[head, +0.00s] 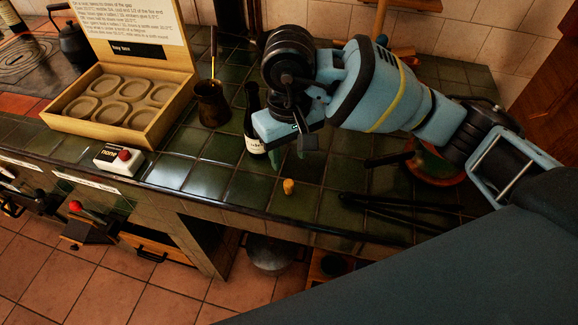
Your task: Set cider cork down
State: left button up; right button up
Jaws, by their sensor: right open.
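The cider cork (288,186), small and yellow-tan, stands on the green tiled top near its front edge. My right gripper (301,148) is above and behind it in the head view, open, and apart from the cork. A dark bottle (256,138) with a pale label stands just left of my right gripper, partly covered by it. I cannot tell whether the gripper touches the bottle. My left gripper is not in view.
An open wooden box (147,130) with round recesses stands at the left. Black tongs (375,205) lie right of the cork. Tiles left of the cork are clear.

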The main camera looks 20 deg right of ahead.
jog(key=shift+r, duration=1.9)
